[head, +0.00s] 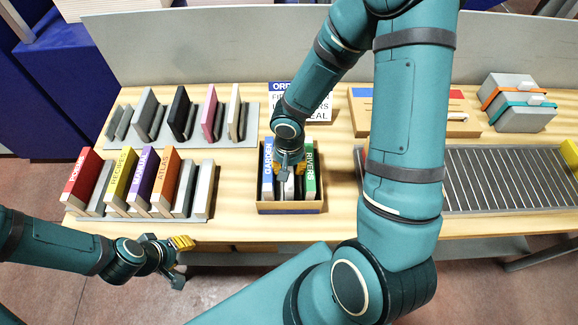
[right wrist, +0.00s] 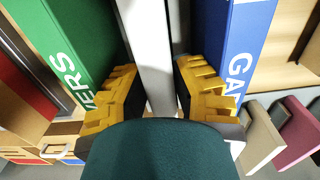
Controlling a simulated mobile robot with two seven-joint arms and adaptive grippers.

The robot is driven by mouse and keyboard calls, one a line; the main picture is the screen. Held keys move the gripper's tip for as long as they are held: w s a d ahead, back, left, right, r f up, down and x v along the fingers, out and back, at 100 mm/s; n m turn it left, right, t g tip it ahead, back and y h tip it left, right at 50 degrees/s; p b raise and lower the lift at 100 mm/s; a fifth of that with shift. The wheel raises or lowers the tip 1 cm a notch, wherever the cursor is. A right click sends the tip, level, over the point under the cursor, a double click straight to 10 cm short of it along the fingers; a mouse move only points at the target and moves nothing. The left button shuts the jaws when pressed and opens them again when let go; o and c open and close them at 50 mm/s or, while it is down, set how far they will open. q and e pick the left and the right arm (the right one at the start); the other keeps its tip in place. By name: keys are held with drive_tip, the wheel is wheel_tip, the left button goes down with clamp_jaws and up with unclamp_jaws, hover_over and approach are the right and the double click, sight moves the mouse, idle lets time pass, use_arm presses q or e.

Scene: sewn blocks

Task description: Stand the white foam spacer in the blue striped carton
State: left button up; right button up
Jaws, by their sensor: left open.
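The carton (head: 290,209) stands open near the table's front edge, with a blue GARDEN book (head: 267,172) and a green RIVERS book (head: 310,172) upright inside. My right gripper (head: 290,166) reaches down between these books. In the right wrist view, the white foam spacer (right wrist: 150,45) stands between the yellow fingertips of my right gripper (right wrist: 162,95), with the green and blue books on either side. Whether both pads press on it is unclear. The spacer's lower end is hidden in the carton. My left gripper (head: 180,258) is open and empty, in front of the table's left part.
A front rack (head: 205,205) holds several books and grey blocks; a grey rack behind (head: 185,140) holds several more. An order sign (head: 318,105) stands behind the carton. A roller conveyor (head: 500,180) and strapped grey boxes (head: 525,118) are at right. My right arm covers the middle.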

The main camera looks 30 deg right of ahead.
idle(0.3)
wheel_tip(320, 180, up, 12)
drive_tip(key=p, duration=0.2)
idle(0.3)
idle(0.5)
